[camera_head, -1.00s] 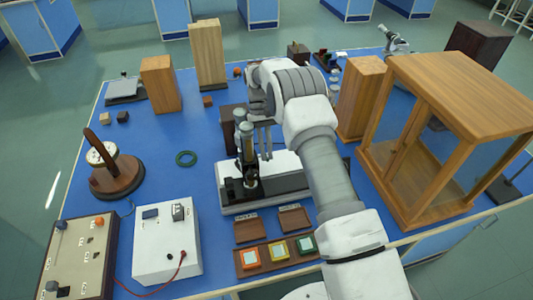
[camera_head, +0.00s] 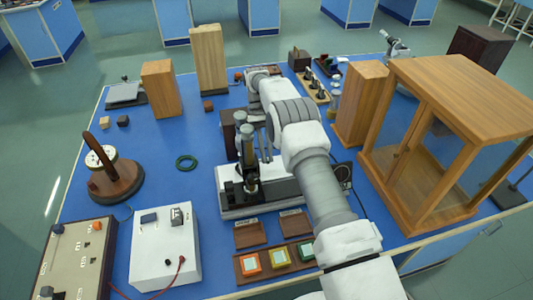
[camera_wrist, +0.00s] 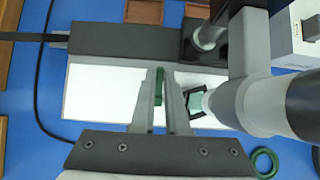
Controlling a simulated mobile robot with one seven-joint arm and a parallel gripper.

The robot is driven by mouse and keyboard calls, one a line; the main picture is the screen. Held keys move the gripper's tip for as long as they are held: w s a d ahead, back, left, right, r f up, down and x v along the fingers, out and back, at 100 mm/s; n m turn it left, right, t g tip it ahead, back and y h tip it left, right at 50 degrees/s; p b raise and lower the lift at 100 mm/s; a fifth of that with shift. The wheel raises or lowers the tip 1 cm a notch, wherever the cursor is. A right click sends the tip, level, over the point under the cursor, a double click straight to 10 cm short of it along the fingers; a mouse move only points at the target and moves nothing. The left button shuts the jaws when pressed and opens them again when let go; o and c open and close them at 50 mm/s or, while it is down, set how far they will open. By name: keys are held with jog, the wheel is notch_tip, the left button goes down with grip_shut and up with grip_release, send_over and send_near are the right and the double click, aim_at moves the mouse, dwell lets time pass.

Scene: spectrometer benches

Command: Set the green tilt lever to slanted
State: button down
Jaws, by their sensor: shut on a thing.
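The green tilt lever (camera_wrist: 158,84) shows in the wrist view as a narrow upright green piece between my fingers. My gripper (camera_wrist: 160,100) is shut on it, above the white top of the instrument base (camera_wrist: 100,92). In the head view, my gripper (camera_head: 264,150) is beside the dark column of the instrument (camera_head: 247,150), over its base (camera_head: 285,190). The lever is hidden there behind the column and my arm. Its exact tilt is hard to tell.
A green ring (camera_head: 186,162) lies left of the instrument. A white power box (camera_head: 165,245) and a tray with coloured buttons (camera_head: 263,272) stand in front. A wooden glass-fronted case (camera_head: 440,75) and a wooden block (camera_head: 360,105) stand on the right.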

jog(key=c, duration=0.9)
grip_release()
notch_tip(320, 180, up, 4)
jog(key=shift+d+r+b, duration=0.15)
jog(key=shift+r+b, duration=0.1)
jog(key=shift+b, duration=0.05)
jog(key=s+d+r, duration=0.1)
jog(key=d+r, duration=0.1)
jog(key=d, duration=0.1)
jog(key=s+d+r, duration=0.1)
jog(key=d+r, duration=0.1)
jog(key=d, duration=0.2)
jog(key=s+d+r, duration=0.2)
jog(key=d, duration=0.1)
jog(key=shift+d+r+b, duration=0.3)
jog(key=shift+d+b, duration=0.1)
